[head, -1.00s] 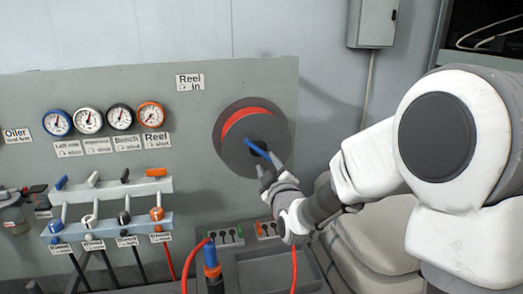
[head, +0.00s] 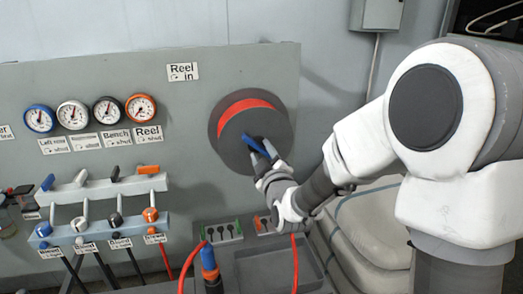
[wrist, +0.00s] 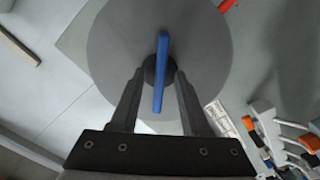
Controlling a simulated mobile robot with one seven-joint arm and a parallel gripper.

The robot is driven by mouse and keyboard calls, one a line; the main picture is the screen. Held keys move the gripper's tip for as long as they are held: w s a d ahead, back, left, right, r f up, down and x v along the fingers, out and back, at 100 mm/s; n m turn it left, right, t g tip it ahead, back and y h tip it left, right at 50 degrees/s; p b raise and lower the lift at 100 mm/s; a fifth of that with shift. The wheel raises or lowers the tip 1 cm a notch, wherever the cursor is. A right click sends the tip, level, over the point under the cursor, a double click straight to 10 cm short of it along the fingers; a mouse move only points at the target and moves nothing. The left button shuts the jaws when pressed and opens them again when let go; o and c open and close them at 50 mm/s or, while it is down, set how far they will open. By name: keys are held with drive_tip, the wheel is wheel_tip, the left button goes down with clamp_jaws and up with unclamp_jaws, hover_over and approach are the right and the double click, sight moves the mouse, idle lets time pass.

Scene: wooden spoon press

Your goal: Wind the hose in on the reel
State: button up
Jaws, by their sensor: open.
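The hose reel (head: 233,112) is a dark grey disc on the grey panel, with red hose (head: 247,106) showing along its upper left. A blue crank bar (head: 256,145) sits at its hub. In the wrist view the blue bar (wrist: 161,75) stands nearly upright in front of the round grey disc (wrist: 110,40). My gripper (head: 264,152) is at the hub. In the wrist view my gripper (wrist: 157,75) is open, with one finger on each side of the blue bar and a gap to each. Red hose (head: 295,262) also runs down below the reel.
A "Reel in" label (head: 183,71) is above left of the reel. Several gauges (head: 108,111) and coloured levers (head: 115,205) are on the panel's left. A grey tray (head: 270,262) and a blue-collared hose nozzle (head: 209,262) stand below. A grey box (head: 377,14) hangs on the back wall.

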drive_tip(key=shift+c, duration=0.3)
clamp_jaws()
idle(1.2)
